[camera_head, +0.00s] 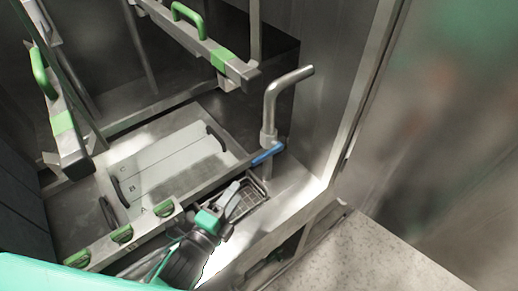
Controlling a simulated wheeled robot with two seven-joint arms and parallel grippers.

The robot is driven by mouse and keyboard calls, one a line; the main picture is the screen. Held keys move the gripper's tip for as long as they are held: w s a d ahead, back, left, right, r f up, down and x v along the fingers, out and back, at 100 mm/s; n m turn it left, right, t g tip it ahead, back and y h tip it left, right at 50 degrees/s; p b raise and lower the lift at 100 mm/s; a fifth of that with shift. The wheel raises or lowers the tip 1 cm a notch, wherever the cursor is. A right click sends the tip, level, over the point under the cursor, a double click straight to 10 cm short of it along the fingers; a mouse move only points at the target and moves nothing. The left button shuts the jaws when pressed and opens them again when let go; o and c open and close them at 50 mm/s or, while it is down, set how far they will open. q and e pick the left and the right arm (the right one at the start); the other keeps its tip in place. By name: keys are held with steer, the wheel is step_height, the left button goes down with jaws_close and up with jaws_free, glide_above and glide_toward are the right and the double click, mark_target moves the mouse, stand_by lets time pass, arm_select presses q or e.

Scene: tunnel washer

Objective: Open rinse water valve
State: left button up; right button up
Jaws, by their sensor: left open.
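The rinse water valve appears as a short blue lever handle (267,153) at the base of a grey bent pipe (269,108), inside the washer near its right wall. The lever points to the lower left, roughly across the pipe. My left gripper (232,197) is open and empty. It is below and to the left of the blue handle in the picture, apart from it, above a dark grated drain. My left arm comes in from the lower left. My right gripper is not in view.
Metal rails with green handles (41,72) cross the upper left. A light tray (165,165) marked with letters lies left of the pipe. The washer's door frame (365,90) and side wall bound the right.

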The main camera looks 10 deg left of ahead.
mark_target(257, 163)
arm_select(q)
steer(key=p+x, duration=0.2)
steer(key=x, duration=0.2)
steer(key=p+x, duration=0.2)
steer(key=x, duration=0.2)
steer(key=p+x, duration=0.1)
steer(key=x, duration=0.3)
steer(key=shift+w+d+r+p, duration=0.1)
steer(key=shift+d+r+p, duration=0.1)
steer(key=shift+r+p, duration=0.15)
steer(key=shift+w+d+f, duration=0.2)
steer(key=shift+w+d, duration=0.05)
steer(key=shift+w, duration=0.3)
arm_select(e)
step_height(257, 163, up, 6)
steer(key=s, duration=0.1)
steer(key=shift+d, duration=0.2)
arm_select(q)
steer(key=shift+c, duration=0.4)
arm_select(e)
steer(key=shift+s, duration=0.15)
arm_select(q)
jaws_close()
